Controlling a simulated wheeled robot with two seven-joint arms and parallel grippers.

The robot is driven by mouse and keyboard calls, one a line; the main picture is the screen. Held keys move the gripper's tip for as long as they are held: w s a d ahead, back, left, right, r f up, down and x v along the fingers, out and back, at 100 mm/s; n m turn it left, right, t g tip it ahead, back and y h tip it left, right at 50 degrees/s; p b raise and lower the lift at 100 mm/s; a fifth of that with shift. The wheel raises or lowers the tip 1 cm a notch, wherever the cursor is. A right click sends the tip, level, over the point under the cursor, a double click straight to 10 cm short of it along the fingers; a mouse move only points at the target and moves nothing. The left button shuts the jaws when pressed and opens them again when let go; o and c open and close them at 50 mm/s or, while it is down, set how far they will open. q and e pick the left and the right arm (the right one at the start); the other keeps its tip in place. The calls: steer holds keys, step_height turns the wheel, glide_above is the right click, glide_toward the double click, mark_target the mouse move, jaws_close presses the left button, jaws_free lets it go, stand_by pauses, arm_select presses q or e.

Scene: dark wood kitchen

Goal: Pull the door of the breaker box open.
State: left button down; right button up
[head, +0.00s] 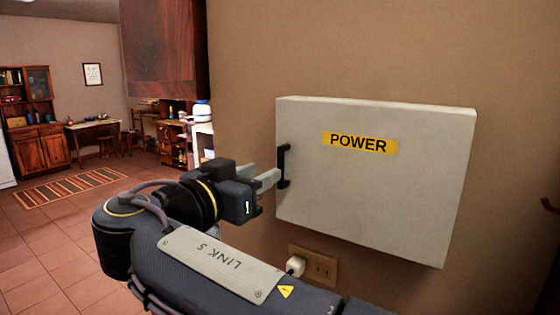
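The breaker box (375,195) is a pale grey box on the tan wall, with a yellow POWER label (360,143) on its door. The door looks closed. A black vertical handle (284,166) sits at the door's left edge. My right gripper (268,179) is at the left of the box, its light grey fingers pointing right at the lower part of the handle. The fingertips are at or very close to the handle; I cannot tell whether they touch it or how far apart they are. My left gripper is not in view.
A wall outlet (320,268) with a white plug (296,265) is below the box, close to my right arm. A dark wood cabinet (165,45) hangs at upper left. The tiled floor at left is open, with a striped rug (70,187) farther back.

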mark_target(279, 165)
steer(key=shift+p+x, duration=0.65)
steer(key=shift+x, duration=2.1)
jaws_close()
